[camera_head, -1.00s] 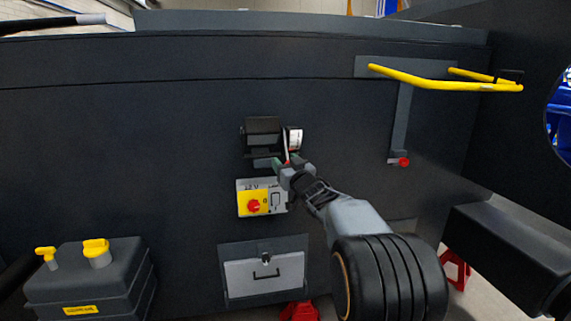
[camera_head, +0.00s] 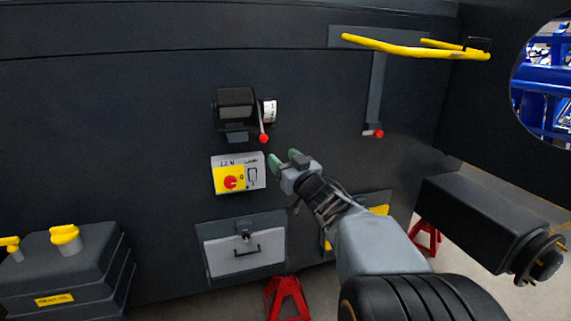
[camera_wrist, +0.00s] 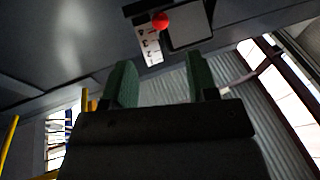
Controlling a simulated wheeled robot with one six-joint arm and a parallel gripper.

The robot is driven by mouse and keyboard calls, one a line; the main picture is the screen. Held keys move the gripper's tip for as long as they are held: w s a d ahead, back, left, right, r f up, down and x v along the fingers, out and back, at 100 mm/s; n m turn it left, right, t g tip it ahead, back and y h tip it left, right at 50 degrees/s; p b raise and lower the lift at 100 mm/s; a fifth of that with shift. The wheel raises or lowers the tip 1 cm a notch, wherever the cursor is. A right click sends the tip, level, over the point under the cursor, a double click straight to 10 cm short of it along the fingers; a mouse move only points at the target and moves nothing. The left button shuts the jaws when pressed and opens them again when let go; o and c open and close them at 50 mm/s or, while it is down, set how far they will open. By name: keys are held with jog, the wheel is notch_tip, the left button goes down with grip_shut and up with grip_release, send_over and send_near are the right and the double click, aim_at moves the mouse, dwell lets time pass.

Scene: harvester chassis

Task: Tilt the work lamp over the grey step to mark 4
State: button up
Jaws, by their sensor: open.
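The work lamp (camera_head: 235,97) is a black box on the dark chassis wall. A white scale plate (camera_head: 270,110) is at its right side, and a thin lever with a red knob (camera_head: 263,138) hangs below the plate. In the wrist view the red knob (camera_wrist: 160,20) is beside the numbered scale (camera_wrist: 148,45); the mark it points to cannot be told. My gripper (camera_head: 284,158) is below and right of the knob, apart from it. Its green fingers (camera_wrist: 163,82) are open and empty. The grey step cannot be identified for sure.
A yellow and grey switch box (camera_head: 238,174) is just below the lamp, close to my gripper. A grey hatch with a handle (camera_head: 245,257) is lower. A yellow rail (camera_head: 400,47) juts out upper right, with another red knob (camera_head: 378,133) below. A black tank (camera_head: 70,265) stands lower left.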

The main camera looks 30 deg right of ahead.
jog(key=shift+s+f, duration=0.1)
jog(key=shift+s, duration=0.2)
